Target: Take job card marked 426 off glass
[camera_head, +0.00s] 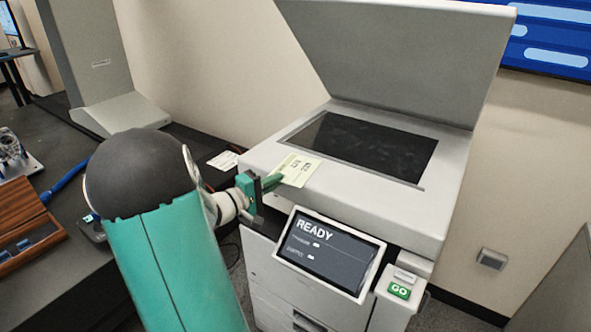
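A pale yellow-green card (299,170) with dark print shows over the light front rim of the scanner, in front of the dark glass (362,147). Its print is too small to read as 426. My gripper (273,182) is at the card's lower left corner, with its green fingers shut on that edge. The fingers hide that corner. I cannot tell whether the card touches the rim or is held just above it. The glass looks bare, and the scanner lid (400,55) stands open.
The scanner's screen (328,254) reads READY, with a green GO button (399,291) at its right. A white card (223,160) lies on the dark table (60,140) at left. A wooden tray (25,225) and a grey device (105,70) also stand there.

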